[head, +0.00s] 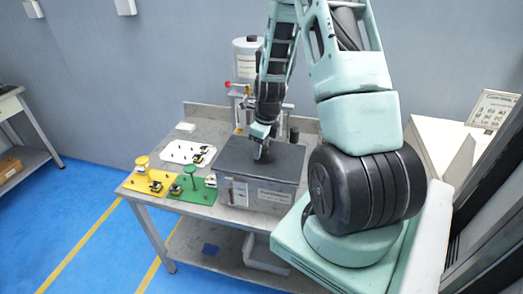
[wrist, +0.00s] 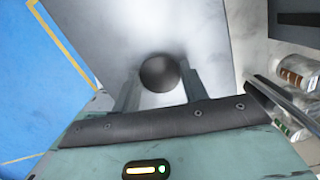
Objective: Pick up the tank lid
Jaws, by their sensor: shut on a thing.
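The tank lid (head: 235,153) is a flat dark grey plate on top of a grey box-shaped tank (head: 258,193) on the workbench. In the wrist view the lid (wrist: 95,25) fills the upper middle as a grey sheet. A round dark knob (wrist: 159,72) stands on it. My gripper (head: 262,154) is over the middle of the lid, with its fingers down at the knob. In the wrist view my gripper (wrist: 158,80) has one finger on each side of the knob, shut on it. The lid appears to sit level on the tank; I cannot see a gap under it.
A yellow plate (head: 150,183) and a green plate (head: 193,190), both with small parts, lie left of the tank. A white plate (head: 188,152) lies behind them. A machine with a grey cylinder (head: 247,58) stands behind the tank. Bottles (wrist: 298,75) stand close on the right.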

